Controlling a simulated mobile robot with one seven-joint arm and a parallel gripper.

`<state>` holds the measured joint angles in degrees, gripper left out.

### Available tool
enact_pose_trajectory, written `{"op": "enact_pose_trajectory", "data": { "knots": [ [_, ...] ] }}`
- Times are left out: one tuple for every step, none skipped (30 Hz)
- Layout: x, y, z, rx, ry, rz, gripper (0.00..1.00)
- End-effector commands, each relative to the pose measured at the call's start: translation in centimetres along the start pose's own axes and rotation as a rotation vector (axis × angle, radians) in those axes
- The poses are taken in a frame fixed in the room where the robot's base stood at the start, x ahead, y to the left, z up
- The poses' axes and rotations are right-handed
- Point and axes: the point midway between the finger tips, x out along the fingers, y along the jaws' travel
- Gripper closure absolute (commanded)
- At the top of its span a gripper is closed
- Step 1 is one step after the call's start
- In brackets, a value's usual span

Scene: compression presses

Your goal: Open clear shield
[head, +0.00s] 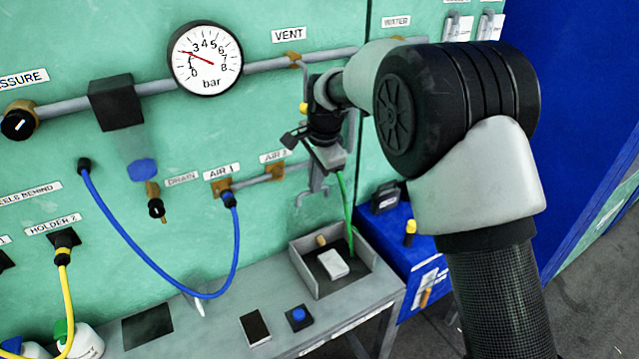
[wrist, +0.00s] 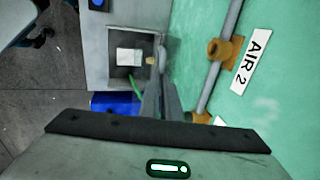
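I cannot make out a clear shield for certain in either view. A see-through bowl with a blue bottom (head: 141,168) hangs under a black block on the pipe at the left in the head view. My gripper (head: 318,188) points down in front of the green panel, right of the AIR 2 label and above the grey tray. In the wrist view my gripper's grey fingers (wrist: 160,98) lie close together, seen nearly edge-on, with no held object visible. Whether they are fully shut is unclear.
The grey tray (head: 379,284) holds a white block (head: 333,264), and a green cable (head: 346,205) runs down into it. A blue hose (head: 125,239) loops in front of the panel. A gauge (head: 205,59) sits above. A blue cabinet (head: 405,250) stands right of the bench.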

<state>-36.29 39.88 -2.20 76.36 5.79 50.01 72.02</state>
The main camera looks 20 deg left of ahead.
Motion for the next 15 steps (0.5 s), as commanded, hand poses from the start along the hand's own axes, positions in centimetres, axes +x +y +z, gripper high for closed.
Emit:
{"op": "enact_pose_trajectory", "data": {
  "knots": [
    [3.36, 2.15, 0.79, -0.010, -0.016, 0.058, 1.00],
    [3.36, 2.16, 0.77, -0.010, -0.016, 0.058, 1.00],
    [3.36, 2.17, 0.75, -0.010, -0.016, 0.059, 1.00],
    [3.36, 2.18, 0.74, -0.010, -0.016, 0.059, 1.00],
    [3.36, 2.19, 0.73, -0.010, -0.015, 0.059, 1.00],
    [3.36, 2.20, 0.71, -0.010, -0.015, 0.059, 1.00],
    [3.36, 2.21, 0.70, -0.010, -0.015, 0.060, 1.00],
    [3.35, 2.21, 0.68, -0.010, -0.015, 0.060, 1.00],
    [3.35, 2.22, 0.67, -0.010, -0.015, 0.060, 0.93],
    [3.35, 2.23, 0.66, -0.010, -0.015, 0.060, 0.88],
    [3.35, 2.23, 0.64, -0.010, -0.015, 0.060, 0.83],
    [3.35, 2.24, 0.63, -0.009, -0.015, 0.060, 0.77],
    [3.35, 2.23, 0.63, -0.009, -0.014, 0.060, 0.72],
    [3.35, 2.21, 0.62, -0.008, -0.014, 0.059, 0.72],
    [3.34, 2.18, 0.62, -0.008, -0.014, 0.058, 0.72]
  ]
}}
